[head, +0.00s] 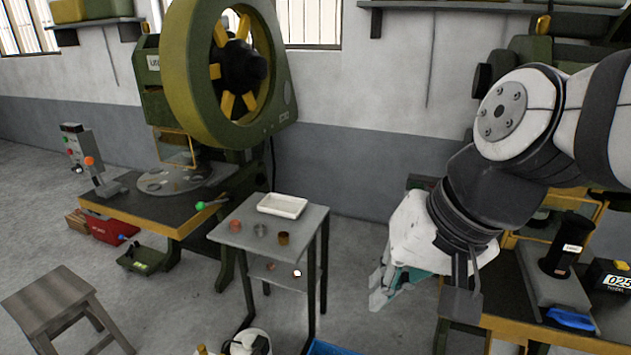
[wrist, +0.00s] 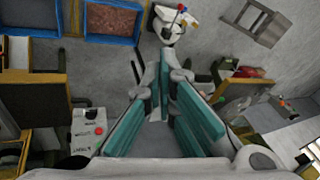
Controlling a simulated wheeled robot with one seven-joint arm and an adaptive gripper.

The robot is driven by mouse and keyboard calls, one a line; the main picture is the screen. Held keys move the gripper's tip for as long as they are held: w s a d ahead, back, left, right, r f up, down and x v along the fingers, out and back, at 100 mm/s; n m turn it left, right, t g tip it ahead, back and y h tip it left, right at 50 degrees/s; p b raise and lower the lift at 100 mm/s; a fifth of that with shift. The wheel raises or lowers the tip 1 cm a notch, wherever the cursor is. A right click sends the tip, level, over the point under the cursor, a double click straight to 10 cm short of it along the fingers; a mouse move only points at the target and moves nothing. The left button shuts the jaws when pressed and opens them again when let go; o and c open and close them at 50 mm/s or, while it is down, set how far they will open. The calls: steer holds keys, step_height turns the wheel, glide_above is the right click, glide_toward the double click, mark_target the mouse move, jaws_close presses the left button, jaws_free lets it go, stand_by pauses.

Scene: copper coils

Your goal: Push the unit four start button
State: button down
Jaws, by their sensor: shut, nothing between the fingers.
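No label reading unit four is legible, so I cannot tell which button is its start button. A grey control post (head: 82,158) with small coloured buttons and an orange knob stands on the bench at the left in the head view. My gripper (head: 379,298) is shut and empty, hanging at the right of the small table in the head view. Its teal-padded fingers (wrist: 163,68) fill the middle of the wrist view.
A green press (head: 178,65) with a big flywheel stands at the left. A small grey table (head: 238,238) holds a white tray (head: 282,206) and small coils. A stool (head: 50,300) is front left. Another bench with a counter box (head: 608,282) is at right.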

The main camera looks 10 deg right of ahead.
steer(key=w+a+f+m+y+b, duration=0.2)
steer(key=w+f+m+y, duration=0.15)
steer(key=w+m, duration=0.65)
steer(key=w+d+f+m+t+y+b, duration=0.1)
steer(key=w+d+f+m+t, duration=0.15)
steer(key=w+m, duration=0.3)
steer(key=w+d+f+m+t+y+b, duration=0.1)
steer(key=w+d+f+m+t, duration=0.1)
steer(key=w+d+m, duration=0.35)
steer(key=w+d+f+m+t+h, duration=0.1)
steer(key=w+d+f+m+h, duration=0.1)
steer(key=d, duration=0.4)
steer(key=w+d+f+m+t+h+b, duration=0.1)
steer(key=w+d+f+m+h, duration=0.2)
steer(key=d+f+m, duration=0.3)
steer(key=w+d+f+m+t+h, duration=0.2)
steer(key=w+d+f+m, duration=0.2)
steer(key=d, duration=0.3)
steer(key=shift+w+m+b, duration=0.15)
steer(key=shift+m+b, duration=0.15)
steer(key=shift+m, duration=0.3)
steer(key=shift+w+f, duration=0.1)
steer(key=shift+w, duration=0.05)
steer(key=w+d, duration=0.4)
steer(key=w, duration=0.3)
steer(key=shift+d, duration=0.4)
steer(key=shift+h, duration=0.25)
